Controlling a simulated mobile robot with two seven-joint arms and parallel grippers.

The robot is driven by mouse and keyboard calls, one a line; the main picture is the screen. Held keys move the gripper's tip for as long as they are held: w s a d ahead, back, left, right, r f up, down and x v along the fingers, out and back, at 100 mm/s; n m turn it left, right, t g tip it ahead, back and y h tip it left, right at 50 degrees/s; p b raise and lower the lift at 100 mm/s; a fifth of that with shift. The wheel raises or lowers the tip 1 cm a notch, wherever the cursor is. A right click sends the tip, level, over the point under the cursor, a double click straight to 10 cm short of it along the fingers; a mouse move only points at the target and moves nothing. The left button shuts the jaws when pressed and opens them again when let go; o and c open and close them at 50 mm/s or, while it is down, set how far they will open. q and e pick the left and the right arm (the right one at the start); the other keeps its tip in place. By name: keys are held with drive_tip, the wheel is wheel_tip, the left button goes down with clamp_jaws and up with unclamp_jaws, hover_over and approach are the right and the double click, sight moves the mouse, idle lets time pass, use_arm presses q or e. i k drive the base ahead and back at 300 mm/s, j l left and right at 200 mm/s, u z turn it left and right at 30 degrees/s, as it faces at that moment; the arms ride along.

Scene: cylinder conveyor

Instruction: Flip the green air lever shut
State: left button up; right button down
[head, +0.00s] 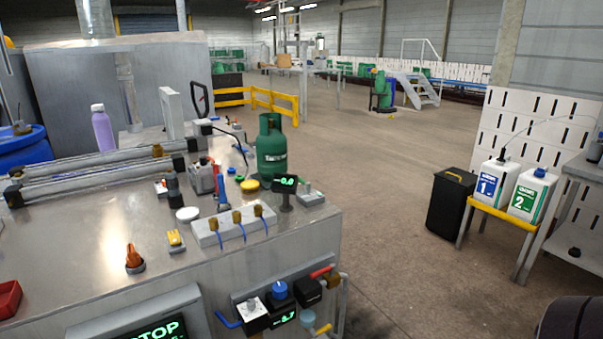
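I cannot make out a lever that is clearly green. On the front face of the metal workbench (100,225) is a panel of valves and regulators. It carries a red lever (321,271) on a black and brass valve, pointing to the upper right. A blue lever (226,320) is at its lower left and a yellow lever (323,329) at its bottom right. A blue knob (279,289) sits above a small display with green digits (285,318). A pale teal round part (307,317) is beside that display. Neither of my grippers is in view.
A green gas cylinder (271,152) stands upright at the bench's back right, near a small display (285,183). A manifold with several orange-brown knobs (237,225) and blue hoses sits near the front edge. Open floor (390,260) lies right of the bench, before a black case (450,205).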

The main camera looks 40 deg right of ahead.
sight(307, 183)
drive_tip(key=k+l, duration=0.1)
drive_tip(key=l, duration=1.15)
